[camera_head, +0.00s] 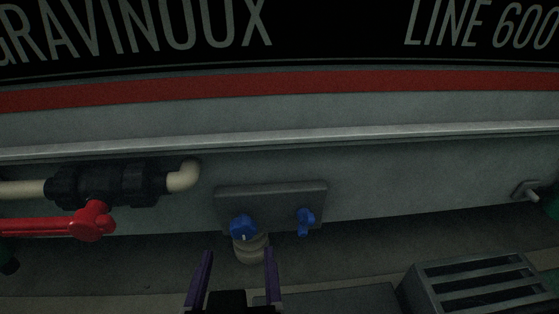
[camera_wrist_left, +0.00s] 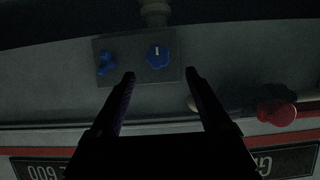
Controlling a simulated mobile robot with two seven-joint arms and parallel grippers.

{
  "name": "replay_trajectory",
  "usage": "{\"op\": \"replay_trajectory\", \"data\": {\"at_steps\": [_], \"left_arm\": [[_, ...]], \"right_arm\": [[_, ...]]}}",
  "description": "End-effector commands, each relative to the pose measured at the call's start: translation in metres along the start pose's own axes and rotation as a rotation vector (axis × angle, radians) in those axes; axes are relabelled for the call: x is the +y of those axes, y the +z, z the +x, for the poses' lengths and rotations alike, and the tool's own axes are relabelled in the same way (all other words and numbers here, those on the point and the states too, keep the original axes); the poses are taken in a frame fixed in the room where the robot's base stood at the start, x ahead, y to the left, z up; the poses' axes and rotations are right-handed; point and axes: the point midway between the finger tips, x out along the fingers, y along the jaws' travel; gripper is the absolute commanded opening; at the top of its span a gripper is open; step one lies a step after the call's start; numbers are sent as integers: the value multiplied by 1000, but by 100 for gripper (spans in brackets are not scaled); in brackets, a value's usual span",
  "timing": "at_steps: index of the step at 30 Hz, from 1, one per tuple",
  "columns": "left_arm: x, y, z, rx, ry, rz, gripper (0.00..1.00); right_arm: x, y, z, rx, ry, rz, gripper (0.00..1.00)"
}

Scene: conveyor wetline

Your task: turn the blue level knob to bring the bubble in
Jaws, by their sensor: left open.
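A grey plate (camera_head: 272,190) on the machine's front carries two blue knobs. The left one is a round, lobed blue knob (camera_head: 242,228) with a white mark; the right one is a smaller wing-shaped blue knob (camera_head: 306,221). I cannot tell from labels which is the level knob, and no bubble shows. My left gripper (camera_head: 238,251) is open and empty, below and in front of the round knob. In the left wrist view the round knob (camera_wrist_left: 158,56) lies just beyond the gap between the fingertips (camera_wrist_left: 160,73), apparently untouched; the wing knob (camera_wrist_left: 106,63) is outside them. My right gripper is not in view.
A red lever handle (camera_head: 92,221) and a black valve (camera_head: 110,185) on a beige pipe stand left of the plate. A ribbed beige fitting (camera_head: 252,250) is under the round knob. A slatted metal box (camera_head: 484,283) is at lower right.

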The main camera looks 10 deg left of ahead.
Motion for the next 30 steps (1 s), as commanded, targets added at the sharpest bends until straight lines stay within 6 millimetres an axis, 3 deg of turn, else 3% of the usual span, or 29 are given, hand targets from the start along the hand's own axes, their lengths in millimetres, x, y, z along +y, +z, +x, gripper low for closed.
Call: {"op": "replay_trajectory", "data": {"at_steps": [3,9,14,22,30], "left_arm": [[1,3,27,3,0,-2,81],[0,2,59,2,-1,-1,81],[0,1,70,0,-1,-2,81],[0,0,72,-1,-1,-1,81],[0,0,71,-1,-1,-1,52]], "right_arm": [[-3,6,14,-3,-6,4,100],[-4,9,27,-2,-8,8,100],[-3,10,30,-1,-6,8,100],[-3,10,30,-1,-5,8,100],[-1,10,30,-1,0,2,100]]}}
